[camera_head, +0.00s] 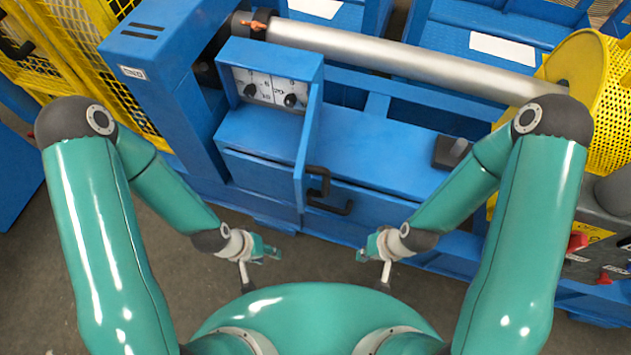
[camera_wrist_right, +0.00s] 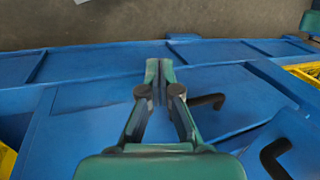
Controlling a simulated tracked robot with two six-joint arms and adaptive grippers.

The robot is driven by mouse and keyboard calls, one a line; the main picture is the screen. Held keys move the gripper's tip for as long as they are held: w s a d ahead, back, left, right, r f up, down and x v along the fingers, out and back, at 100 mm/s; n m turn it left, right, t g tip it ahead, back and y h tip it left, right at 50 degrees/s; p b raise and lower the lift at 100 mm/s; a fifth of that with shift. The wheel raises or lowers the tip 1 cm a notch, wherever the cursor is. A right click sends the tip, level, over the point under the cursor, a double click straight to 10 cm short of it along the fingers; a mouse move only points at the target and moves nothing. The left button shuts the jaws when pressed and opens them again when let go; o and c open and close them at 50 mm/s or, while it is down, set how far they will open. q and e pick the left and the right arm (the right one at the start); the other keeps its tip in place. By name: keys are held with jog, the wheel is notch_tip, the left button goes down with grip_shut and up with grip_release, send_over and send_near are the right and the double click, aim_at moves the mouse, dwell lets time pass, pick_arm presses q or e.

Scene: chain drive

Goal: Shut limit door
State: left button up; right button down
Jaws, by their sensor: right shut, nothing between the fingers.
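The limit door (camera_head: 309,135) is a blue panel that stands swung out from the right side of a recessed box. It is seen nearly edge-on, with a black handle (camera_head: 319,184) near its lower end. Behind it the white dial panel (camera_head: 271,88) with black knobs is uncovered. My left gripper (camera_head: 267,253) is below and left of the door, apart from it; its fingers are too small to read. My right gripper (camera_head: 369,250) is below and right of the door, apart from it. In the right wrist view its fingers (camera_wrist_right: 159,72) are together and empty.
A second black handle (camera_head: 330,207) is on the blue front beside the door handle. A long metal roller (camera_head: 400,62) spans above, with a yellow mesh guard (camera_head: 600,90) at right. Grey floor (camera_head: 320,250) is clear between my grippers.

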aim_at(304, 195)
jog(key=shift+w, duration=0.1)
jog(key=shift+d, duration=0.1)
jog(key=s+m+g+y+b, duration=0.4)
jog(key=m, duration=0.4)
jog(key=w+d+r+m+t+y+b, duration=0.1)
jog(key=w+r+m+t+y+b, duration=0.1)
jog(key=w+r+m+t+y, duration=0.7)
jog(key=w+a+r+g, duration=0.1)
jog(key=a, duration=0.3)
jog(key=w+a+r+g+p, duration=0.1)
jog(key=w+a+r, duration=0.1)
jog(key=a, duration=0.2)
jog(key=w+a+r+g, duration=0.1)
jog(key=a+r, duration=0.1)
jog(key=a, duration=0.3)
jog(key=shift+w+r+m+y+p, duration=0.15)
jog(key=shift+w+m+y+p, duration=0.15)
jog(key=shift+y+p, duration=0.1)
